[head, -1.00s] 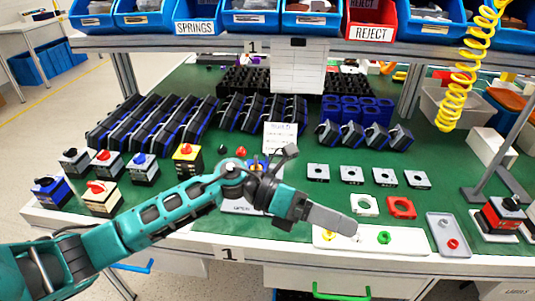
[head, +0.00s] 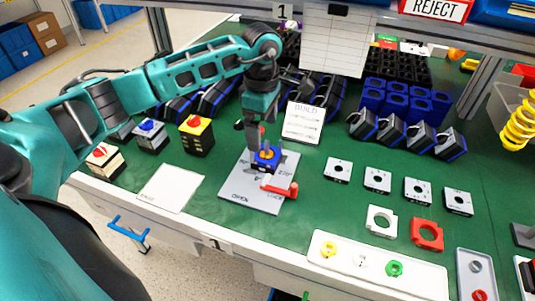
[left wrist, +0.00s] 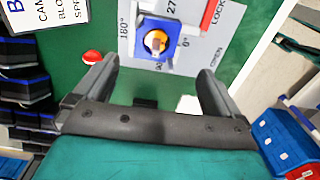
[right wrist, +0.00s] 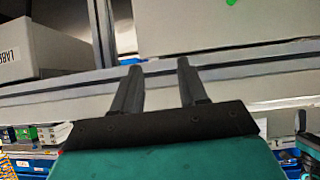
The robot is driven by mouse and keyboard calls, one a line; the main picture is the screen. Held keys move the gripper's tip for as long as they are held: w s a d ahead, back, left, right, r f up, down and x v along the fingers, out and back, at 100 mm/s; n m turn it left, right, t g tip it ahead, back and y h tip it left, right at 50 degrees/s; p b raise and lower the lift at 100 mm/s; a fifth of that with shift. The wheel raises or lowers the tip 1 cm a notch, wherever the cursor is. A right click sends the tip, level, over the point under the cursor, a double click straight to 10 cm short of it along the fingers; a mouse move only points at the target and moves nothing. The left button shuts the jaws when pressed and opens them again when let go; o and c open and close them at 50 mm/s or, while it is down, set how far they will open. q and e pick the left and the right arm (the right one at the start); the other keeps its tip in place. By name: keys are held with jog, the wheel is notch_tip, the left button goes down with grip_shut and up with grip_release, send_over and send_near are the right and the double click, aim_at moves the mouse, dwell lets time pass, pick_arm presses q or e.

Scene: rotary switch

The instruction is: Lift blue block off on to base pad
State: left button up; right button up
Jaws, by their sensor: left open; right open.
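The blue block (head: 266,160) sits on the grey plate (head: 240,192) marked with angles, and a post with an orange part shows in its middle. It also shows in the left wrist view (left wrist: 143,48). My left gripper (head: 254,146) points down just above and behind the block. In the left wrist view it is open and empty (left wrist: 157,68), with the block beyond its fingertips. A white pad (head: 170,188), apparently labelled as the base, lies bare to the left of the plate. My right gripper (right wrist: 159,65) is open and empty, facing the bench's front edge.
A red lock piece (head: 281,190) lies on the plate's right side. A yellow switch box (head: 197,136) stands behind the pad, and a build card (head: 303,122) stands behind the block. Square parts and a white tray (head: 375,268) are to the right.

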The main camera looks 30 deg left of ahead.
aim_at(265, 148)
pick_arm(q)
jog(key=f, duration=0.7)
jog(key=shift+w+f, duration=0.3)
jog(key=shift+w, duration=0.05)
jog(key=shift+c, duration=0.2)
jog(key=c, duration=1.2)
